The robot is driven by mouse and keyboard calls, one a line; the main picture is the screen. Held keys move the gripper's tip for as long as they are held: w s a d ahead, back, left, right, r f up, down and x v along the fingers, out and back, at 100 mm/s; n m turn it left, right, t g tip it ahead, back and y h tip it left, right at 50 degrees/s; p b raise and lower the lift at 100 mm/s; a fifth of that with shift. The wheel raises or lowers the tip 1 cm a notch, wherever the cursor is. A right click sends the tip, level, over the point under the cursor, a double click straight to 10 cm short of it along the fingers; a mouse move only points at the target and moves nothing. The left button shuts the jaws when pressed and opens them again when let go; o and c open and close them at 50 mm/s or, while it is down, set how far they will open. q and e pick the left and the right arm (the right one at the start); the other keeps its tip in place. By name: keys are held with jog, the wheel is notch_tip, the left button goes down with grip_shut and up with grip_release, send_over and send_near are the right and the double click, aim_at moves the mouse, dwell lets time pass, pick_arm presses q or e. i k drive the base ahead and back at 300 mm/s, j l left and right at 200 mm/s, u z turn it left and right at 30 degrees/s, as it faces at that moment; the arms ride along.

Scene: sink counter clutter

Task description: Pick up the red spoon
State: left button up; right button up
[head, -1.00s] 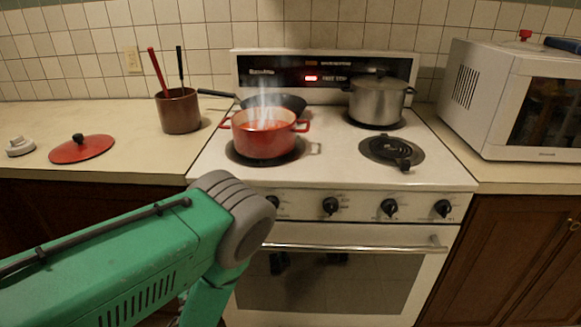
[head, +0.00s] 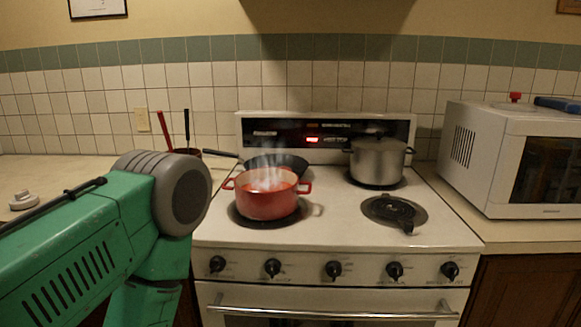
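The red spoon (head: 164,130) shows as a red handle leaning up and to the left out of a brown crock (head: 188,151) on the left counter. Its lower end is hidden. A dark-handled utensil (head: 187,125) stands beside it. My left arm rises from the lower left and covers most of the crock in the view. Neither my left nor my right gripper can be seen.
A steaming red pot (head: 267,204) sits on the front left burner of the stove, with a dark pan (head: 290,162) behind it. A steel pot (head: 377,163) is at the back right. A white microwave (head: 475,150) stands on the right counter.

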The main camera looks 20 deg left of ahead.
aim_at(160, 114)
jog(key=u, duration=1.25)
